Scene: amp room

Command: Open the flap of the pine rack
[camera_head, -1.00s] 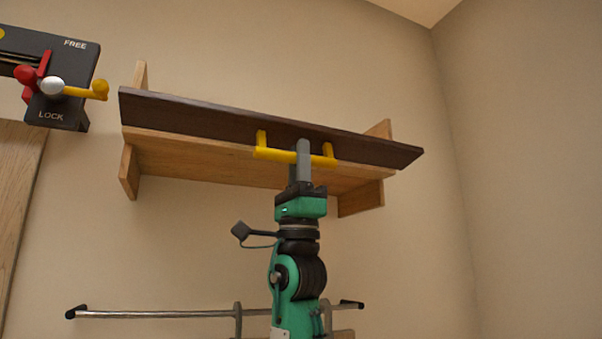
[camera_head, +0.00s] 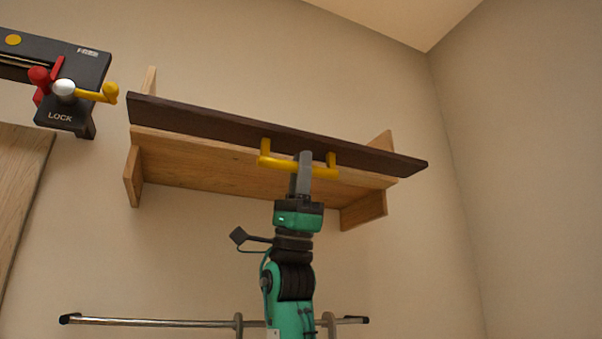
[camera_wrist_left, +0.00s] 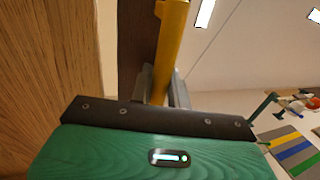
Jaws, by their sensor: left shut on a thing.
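The pine rack (camera_head: 215,178) is fixed high on the wall, seen from below in the head view. Its dark brown flap (camera_head: 205,122) runs along the front and stands partly tilted, with a yellow bar handle (camera_head: 275,163) on it. My left gripper (camera_head: 304,165) comes up from below and is shut on the handle's bar, right of its middle. In the left wrist view the yellow handle (camera_wrist_left: 170,50) passes between the grey fingers (camera_wrist_left: 160,90), in front of the dark flap (camera_wrist_left: 137,45). My right gripper is not in view.
A dark lock panel (camera_head: 65,75) with red, white and yellow knobs is on the wall at upper left, above a wooden board (camera_head: 20,170). A metal rail (camera_head: 150,322) runs below the rack. The wall right of the rack is bare.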

